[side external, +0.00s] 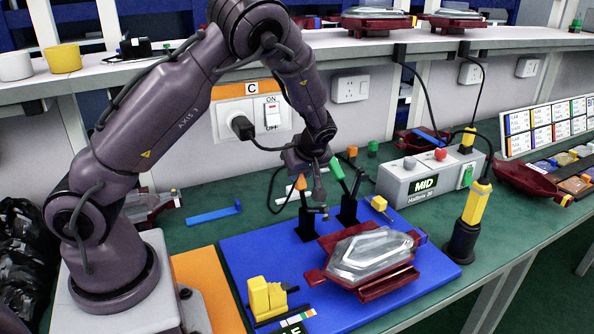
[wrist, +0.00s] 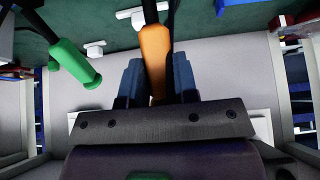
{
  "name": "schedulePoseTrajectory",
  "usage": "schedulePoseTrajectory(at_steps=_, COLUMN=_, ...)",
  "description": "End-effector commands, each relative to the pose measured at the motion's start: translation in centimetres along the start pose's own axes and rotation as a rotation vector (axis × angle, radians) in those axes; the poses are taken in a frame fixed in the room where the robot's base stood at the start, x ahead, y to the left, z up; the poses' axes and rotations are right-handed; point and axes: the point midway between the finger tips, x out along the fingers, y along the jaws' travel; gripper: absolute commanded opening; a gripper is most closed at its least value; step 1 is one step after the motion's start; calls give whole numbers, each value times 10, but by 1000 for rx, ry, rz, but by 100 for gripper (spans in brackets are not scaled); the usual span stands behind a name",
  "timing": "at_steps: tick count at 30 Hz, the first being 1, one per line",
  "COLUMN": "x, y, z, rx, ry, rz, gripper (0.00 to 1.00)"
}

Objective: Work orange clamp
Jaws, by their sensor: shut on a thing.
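The orange clamp handle (side external: 300,184) stands on a black clamp at the back of the blue board (side external: 240,250). In the wrist view the orange handle (wrist: 155,48) runs between the two blue fingers of my gripper (wrist: 157,78), which is shut on it. In the side view my gripper (side external: 308,164) is at the handle's upper end, its fingers partly hidden. The green clamp handle (side external: 336,168) is just to the right, apart from my gripper; it also shows in the wrist view (wrist: 75,64). A red and clear tail lamp (side external: 370,255) lies on the board in front of the clamps.
A yellow block (side external: 266,297) is at the board's front left. A grey MID box (side external: 425,178) and a yellow-and-black tool (side external: 472,220) stand to the right. A switch panel with a black plug (side external: 243,127) is on the wall behind. A shelf (side external: 340,48) runs above.

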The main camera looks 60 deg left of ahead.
Motion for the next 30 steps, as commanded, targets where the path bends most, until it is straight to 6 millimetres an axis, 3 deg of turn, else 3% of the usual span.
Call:
schedulePoseTrajectory(at_steps=9, x=-7, y=1, z=5, rx=-2, ry=92, rz=1, gripper=0)
schedulePoseTrajectory(at_steps=23, x=-7, y=0, z=5, rx=-4, ry=101, rz=0, gripper=0)
schedulePoseTrajectory(at_steps=24, x=-7, y=0, z=5, rx=-4, ry=101, rz=0, gripper=37)
schedulePoseTrajectory(at_steps=26, x=-7, y=0, z=5, rx=-4, ry=101, rz=0, gripper=50)
schedulePoseTrajectory(at_steps=30, x=-6, y=0, z=5, rx=-2, ry=100, rz=-1, gripper=53)
